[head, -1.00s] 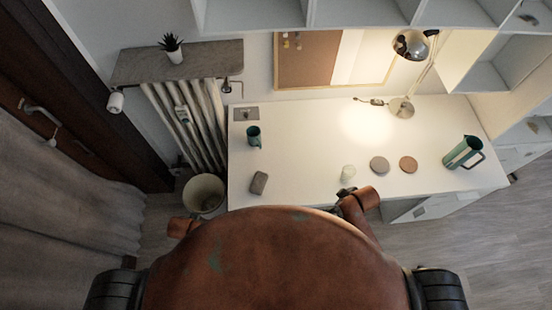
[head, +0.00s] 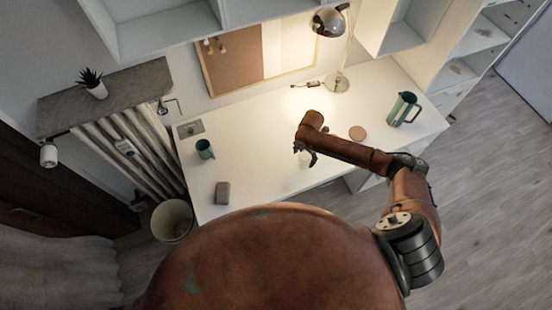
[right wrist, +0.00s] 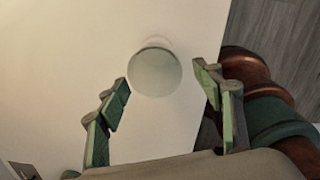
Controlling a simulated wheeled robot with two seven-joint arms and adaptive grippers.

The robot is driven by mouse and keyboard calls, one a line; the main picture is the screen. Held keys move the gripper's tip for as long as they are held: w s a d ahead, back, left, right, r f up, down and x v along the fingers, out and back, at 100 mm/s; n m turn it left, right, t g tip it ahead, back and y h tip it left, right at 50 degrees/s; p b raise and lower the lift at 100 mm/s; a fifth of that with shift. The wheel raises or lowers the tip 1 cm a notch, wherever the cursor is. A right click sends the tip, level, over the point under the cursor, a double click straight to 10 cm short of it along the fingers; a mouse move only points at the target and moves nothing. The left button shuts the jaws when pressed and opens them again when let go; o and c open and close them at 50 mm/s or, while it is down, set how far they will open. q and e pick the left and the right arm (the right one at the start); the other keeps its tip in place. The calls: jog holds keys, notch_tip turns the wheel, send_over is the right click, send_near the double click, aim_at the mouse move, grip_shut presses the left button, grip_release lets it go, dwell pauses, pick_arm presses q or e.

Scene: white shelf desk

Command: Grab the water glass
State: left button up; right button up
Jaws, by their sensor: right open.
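The water glass (head: 305,160) is a small pale, clear glass on the white desk near its front edge, partly hidden behind my right gripper in the head view. In the right wrist view the glass (right wrist: 155,71) shows as a round pale shape ahead of and between the fingers. My right gripper (right wrist: 161,84) is open and empty, with a green-padded finger on each side. In the head view my right gripper (head: 306,154) is right at the glass; I cannot tell whether it touches. My left gripper is not in view.
The white desk (head: 255,165) also holds a teal mug (head: 205,149), a grey block (head: 222,193), a brown coaster (head: 357,133), a teal pitcher (head: 404,109) and a lamp (head: 331,24). A bin (head: 172,221) stands on the floor at the left.

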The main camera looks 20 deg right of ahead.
jog(key=shift+w+d+r, duration=0.1)
jog(key=shift+w+d, duration=0.1)
jog(key=shift+d, duration=0.15)
jog(key=shift+f, duration=0.3)
jog(key=f, duration=0.7)
jog(key=shift+w+d, duration=0.15)
jog(key=shift+w, duration=0.05)
jog(key=shift+c, duration=0.6)
jog(key=c, duration=1.3)
